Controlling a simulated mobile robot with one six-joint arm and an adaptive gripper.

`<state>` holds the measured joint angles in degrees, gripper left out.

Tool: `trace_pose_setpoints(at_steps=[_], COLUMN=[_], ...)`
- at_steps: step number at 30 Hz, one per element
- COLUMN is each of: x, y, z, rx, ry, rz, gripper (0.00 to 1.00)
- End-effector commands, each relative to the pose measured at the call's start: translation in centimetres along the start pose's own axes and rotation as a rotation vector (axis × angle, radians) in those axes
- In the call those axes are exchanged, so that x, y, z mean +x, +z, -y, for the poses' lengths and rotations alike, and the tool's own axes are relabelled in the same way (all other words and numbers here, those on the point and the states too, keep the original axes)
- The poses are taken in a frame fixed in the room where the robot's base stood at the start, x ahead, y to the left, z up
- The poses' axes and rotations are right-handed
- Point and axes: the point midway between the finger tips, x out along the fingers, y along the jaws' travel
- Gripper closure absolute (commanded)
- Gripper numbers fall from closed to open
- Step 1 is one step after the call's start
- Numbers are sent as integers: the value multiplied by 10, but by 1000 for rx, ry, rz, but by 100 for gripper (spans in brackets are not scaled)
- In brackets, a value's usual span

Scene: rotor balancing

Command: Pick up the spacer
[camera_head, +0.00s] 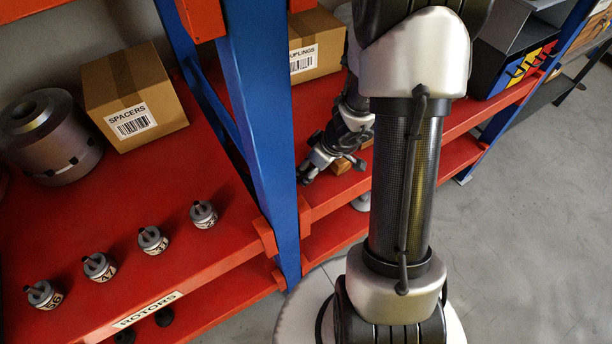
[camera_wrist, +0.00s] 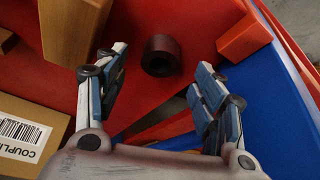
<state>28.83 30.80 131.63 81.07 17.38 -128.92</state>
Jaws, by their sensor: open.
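A dark reddish-brown ring-shaped cylinder (camera_wrist: 161,56), which looks like the spacer, stands on the red shelf in the wrist view. Its round hole faces up toward the camera. My gripper (camera_wrist: 161,66) is open, with one finger on each side of the line toward the cylinder. The cylinder lies a little beyond the fingertips, and nothing is between the fingers. In the head view, my gripper (camera_head: 330,168) is low over the right-hand shelf bay, partly behind my arm. I cannot make out the cylinder there.
A couplings box (camera_wrist: 28,135) and a wooden block (camera_wrist: 72,28) are on the left in the wrist view. A blue post (camera_wrist: 268,95) and an orange-red block (camera_wrist: 243,38) are on the right. The spacers box (camera_head: 133,92) and several rotors (camera_head: 152,240) stand on the left shelf.

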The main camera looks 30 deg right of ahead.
Motion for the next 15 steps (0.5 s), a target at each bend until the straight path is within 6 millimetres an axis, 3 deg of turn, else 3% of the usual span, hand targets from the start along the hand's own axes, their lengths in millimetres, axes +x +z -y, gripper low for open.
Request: trace_pose_setpoints(at_steps=[1, 6, 15], x=[12, 30, 30], y=[3, 2, 1], z=[1, 1, 0], rx=[0, 0, -1], ry=[-3, -2, -1], rz=[2, 1, 0], gripper=[38, 38, 40])
